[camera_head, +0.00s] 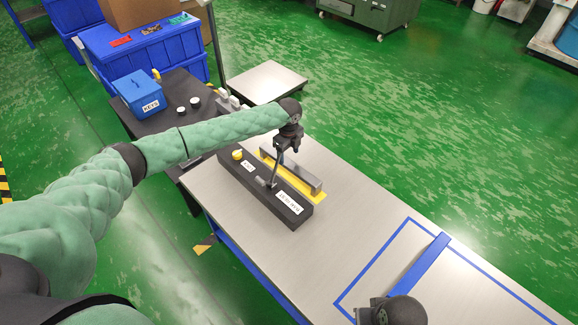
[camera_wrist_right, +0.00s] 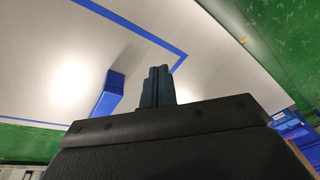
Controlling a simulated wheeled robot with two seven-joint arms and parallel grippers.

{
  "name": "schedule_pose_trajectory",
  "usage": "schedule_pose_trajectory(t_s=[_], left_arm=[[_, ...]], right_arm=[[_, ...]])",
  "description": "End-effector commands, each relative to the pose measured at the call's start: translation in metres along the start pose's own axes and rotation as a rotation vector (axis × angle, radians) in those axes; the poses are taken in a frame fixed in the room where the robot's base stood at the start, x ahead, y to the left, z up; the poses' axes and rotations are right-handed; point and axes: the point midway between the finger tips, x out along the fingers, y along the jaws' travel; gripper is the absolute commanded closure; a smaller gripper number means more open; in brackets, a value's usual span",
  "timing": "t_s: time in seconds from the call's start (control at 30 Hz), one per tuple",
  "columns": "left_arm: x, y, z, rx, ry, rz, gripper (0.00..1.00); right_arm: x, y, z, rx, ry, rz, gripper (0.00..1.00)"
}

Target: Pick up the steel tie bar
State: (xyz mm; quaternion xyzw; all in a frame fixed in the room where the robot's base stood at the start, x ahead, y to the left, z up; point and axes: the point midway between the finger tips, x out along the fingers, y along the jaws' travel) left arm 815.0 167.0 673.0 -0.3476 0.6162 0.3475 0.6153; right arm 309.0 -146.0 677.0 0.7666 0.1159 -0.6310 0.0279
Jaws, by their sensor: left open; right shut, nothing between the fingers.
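A long grey steel bar (camera_head: 291,170), which looks like the tie bar, lies along a yellow strip (camera_head: 318,198) on the light worktop, beside a long black block (camera_head: 290,208) with white labels. My left gripper (camera_head: 271,185) points down over the black block, close to the near side of the bar. It is open; whether it touches the bar or the block I cannot tell. My right gripper (camera_wrist_right: 158,84) is shut and empty in the right wrist view, above the worktop; in the head view only my right wrist shows at the bottom edge.
Blue tape marks a rectangle on the right of the worktop (camera_head: 345,235). A blue bar (camera_head: 422,262) shows there, also in the right wrist view (camera_wrist_right: 109,95). A yellow knob (camera_head: 238,154) sits at the block's far end. A blue box (camera_head: 140,93) stands on a dark surface behind.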

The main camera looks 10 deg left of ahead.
Motion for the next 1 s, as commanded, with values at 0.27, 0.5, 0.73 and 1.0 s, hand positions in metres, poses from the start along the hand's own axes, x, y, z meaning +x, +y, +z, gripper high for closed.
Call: schedule_pose_trajectory(t_s=[0.27, 0.5, 0.73, 1.0], left_arm=[[0.025, 0.0, -0.002, -0.002, 0.0, 0.002, 0.38], [0.055, 0.0, -0.003, -0.003, -0.001, 0.001, 0.38], [0.061, 0.0, -0.002, -0.002, -0.001, 0.0, 0.38], [0.06, 0.0, -0.002, -0.002, -0.001, 0.0, 0.76]], right_arm=[[-0.019, 0.005, 0.0, 0.02, -0.025, 0.013, 1.0], [-0.015, 0.012, 0.003, 0.03, -0.055, 0.027, 1.0], [-0.01, 0.012, 0.003, 0.029, -0.056, 0.028, 1.0], [-0.01, 0.012, 0.003, 0.029, -0.054, 0.027, 1.0]])
